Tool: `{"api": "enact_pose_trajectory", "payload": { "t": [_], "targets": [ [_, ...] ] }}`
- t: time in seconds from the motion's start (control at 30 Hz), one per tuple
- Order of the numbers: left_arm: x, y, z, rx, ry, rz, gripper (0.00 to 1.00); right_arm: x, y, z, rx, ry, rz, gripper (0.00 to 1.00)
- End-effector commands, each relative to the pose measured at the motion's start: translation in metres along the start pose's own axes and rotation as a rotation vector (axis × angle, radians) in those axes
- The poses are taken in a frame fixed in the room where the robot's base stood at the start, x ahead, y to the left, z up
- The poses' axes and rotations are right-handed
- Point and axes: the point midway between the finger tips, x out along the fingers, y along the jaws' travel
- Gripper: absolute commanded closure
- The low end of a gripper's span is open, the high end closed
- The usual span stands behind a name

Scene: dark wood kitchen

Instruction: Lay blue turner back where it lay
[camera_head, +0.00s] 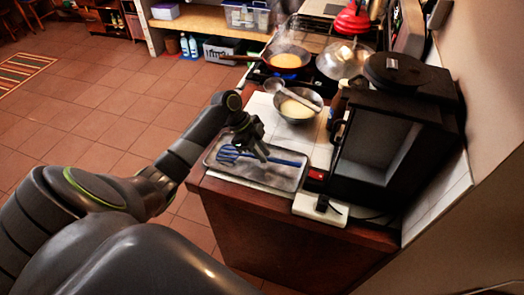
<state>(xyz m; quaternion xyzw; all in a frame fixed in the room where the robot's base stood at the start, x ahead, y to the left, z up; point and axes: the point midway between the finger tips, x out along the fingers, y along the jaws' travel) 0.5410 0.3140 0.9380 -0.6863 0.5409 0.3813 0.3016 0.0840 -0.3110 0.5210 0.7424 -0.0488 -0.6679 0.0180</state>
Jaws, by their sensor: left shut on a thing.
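The blue turner (229,154) is at the grey metal tray (288,179), its slotted head toward the left and its handle pointing right. The tray lies at the near left corner of the wooden counter. My left gripper (260,153) is shut on the blue turner's handle just over the tray. I cannot tell whether the turner touches the tray's floor. My right gripper is not in view.
A metal bowl (297,105) with pale batter and a ladle stands behind the tray. A frying pan (287,60) is on the stove beyond. A black oven-like appliance (383,150) and a white board (319,208) stand to the right. The tiled floor at left is open.

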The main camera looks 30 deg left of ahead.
Motion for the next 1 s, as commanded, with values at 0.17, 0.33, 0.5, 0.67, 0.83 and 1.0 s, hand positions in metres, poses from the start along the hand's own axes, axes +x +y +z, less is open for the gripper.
{"api": "enact_pose_trajectory", "payload": {
  "t": [0.17,0.33,0.5,0.67,0.83,1.0],
  "targets": [
    [0.000,0.001,0.000,-0.002,0.001,0.002,0.74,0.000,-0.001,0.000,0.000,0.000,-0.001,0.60],
    [0.000,0.001,0.000,-0.001,0.001,0.001,0.56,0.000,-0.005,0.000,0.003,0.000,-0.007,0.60],
    [0.000,0.001,0.000,-0.001,0.001,0.001,0.56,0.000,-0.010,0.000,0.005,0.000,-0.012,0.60],
    [-0.005,0.000,0.001,-0.001,-0.001,0.000,0.56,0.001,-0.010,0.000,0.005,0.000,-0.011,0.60],
    [-0.031,-0.001,0.002,0.002,-0.004,-0.003,0.56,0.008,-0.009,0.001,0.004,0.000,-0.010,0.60],
    [-0.070,-0.001,0.003,0.001,-0.005,-0.003,0.56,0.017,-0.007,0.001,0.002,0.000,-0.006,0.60]
  ]
}}
